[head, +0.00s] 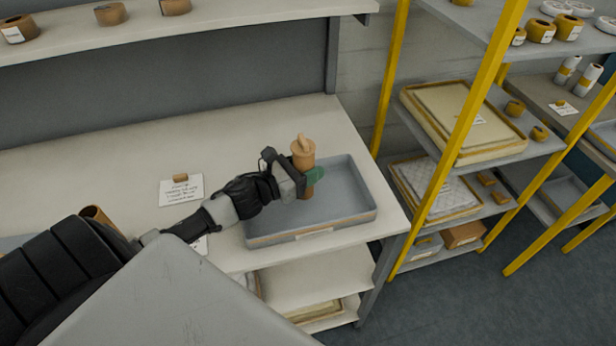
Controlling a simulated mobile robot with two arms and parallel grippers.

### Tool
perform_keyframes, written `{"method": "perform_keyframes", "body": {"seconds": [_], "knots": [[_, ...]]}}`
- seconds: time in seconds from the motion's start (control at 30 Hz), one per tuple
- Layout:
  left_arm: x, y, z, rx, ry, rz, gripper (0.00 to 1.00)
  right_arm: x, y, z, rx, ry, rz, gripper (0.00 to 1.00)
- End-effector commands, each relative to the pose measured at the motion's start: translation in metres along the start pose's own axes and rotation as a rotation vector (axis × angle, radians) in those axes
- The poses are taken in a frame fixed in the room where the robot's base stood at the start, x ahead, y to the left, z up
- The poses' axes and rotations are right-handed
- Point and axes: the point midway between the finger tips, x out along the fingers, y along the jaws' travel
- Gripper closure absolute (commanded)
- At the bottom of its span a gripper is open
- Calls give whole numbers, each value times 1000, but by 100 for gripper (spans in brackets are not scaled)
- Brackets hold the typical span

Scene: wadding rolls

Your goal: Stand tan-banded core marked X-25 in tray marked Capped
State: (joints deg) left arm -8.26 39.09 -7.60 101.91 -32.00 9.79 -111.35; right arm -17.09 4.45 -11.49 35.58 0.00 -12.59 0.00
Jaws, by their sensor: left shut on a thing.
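My left gripper (290,178) is shut on an upright tan-brown core (303,150) with a knobbed top. Any mark on the core cannot be read here. I cannot tell whether the core's foot touches the tray floor. The tray has a tan strip and a small pale label on its front side, too small to read. A green patch shows just right of the core. My right gripper is not in view.
The tray sits near the right end of a pale bench (110,150). A handwritten card (181,191) lies left of it under a small brown piece. A shelf (150,34) with brown rolls is above. A yellow-framed rack (462,120) stands right.

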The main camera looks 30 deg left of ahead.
Motion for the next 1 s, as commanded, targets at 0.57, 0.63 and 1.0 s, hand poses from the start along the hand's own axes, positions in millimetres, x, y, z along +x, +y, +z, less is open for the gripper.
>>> {"method": "perform_keyframes", "body": {"seconds": [0.57, 0.63, 1.0], "knots": [[0, 1, -41, 0, 0, -1, 76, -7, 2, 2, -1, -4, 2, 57], [0, 1, -42, 0, 0, -1, 76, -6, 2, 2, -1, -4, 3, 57], [0, 1, -44, 0, 1, 0, 26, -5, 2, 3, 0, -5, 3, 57]]}}
